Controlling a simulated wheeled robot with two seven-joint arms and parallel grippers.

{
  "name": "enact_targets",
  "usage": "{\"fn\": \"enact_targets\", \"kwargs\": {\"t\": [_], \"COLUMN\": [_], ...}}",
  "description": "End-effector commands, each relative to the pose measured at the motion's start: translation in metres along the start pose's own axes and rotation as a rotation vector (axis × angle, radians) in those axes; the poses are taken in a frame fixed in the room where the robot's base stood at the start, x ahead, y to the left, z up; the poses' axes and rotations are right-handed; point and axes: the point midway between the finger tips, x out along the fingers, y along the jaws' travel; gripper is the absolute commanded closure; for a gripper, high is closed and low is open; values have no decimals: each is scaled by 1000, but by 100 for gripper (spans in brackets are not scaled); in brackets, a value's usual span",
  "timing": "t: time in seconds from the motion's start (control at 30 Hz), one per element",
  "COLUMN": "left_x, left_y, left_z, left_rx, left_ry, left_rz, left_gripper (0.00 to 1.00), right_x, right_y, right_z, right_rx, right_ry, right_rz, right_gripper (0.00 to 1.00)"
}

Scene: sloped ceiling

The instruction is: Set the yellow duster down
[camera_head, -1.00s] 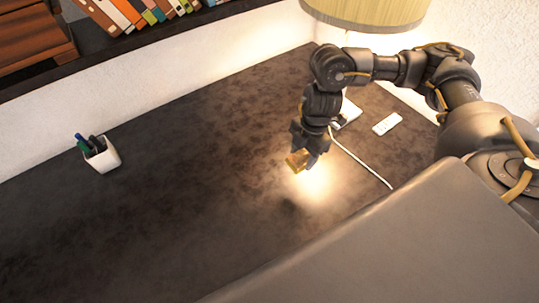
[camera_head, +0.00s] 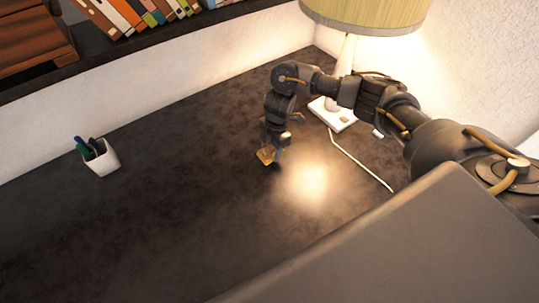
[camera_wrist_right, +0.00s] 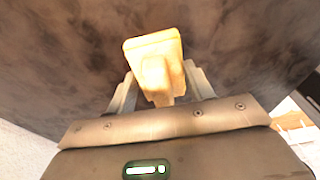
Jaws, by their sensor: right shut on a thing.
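The yellow duster (camera_head: 265,156) is small and blocky. My right gripper (camera_head: 273,148) holds it over the dark tabletop (camera_head: 180,220), left of the bright lamp spot. In the right wrist view the duster (camera_wrist_right: 153,48) sits between the two fingers of my right gripper (camera_wrist_right: 160,88), which are shut on its narrow part. The tabletop fills the background there. I cannot tell whether the duster touches the table or hangs just above it. My left gripper is not in view.
A white pen cup (camera_head: 102,158) stands at the left. A lamp (camera_head: 340,85) with a white base and a cord (camera_head: 360,167) stands at the back right. A white remote (camera_head: 378,133) is partly hidden by my arm.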

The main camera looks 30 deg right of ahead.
Motion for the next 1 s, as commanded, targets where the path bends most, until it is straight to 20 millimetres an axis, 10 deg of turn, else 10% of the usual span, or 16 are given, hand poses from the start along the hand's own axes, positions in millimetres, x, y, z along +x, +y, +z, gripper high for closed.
{"fn": "enact_targets", "kwargs": {"t": [0.93, 1.0], "left_x": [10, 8], "left_y": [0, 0], "left_z": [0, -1], "left_rx": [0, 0], "left_ry": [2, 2], "left_rz": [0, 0], "left_gripper": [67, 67], "right_x": [43, 42], "right_y": [7, 7], "right_z": [6, 6], "right_rx": [0, 0], "right_ry": [0, 0], "right_rz": [-1, -1], "right_gripper": [69, 40]}}
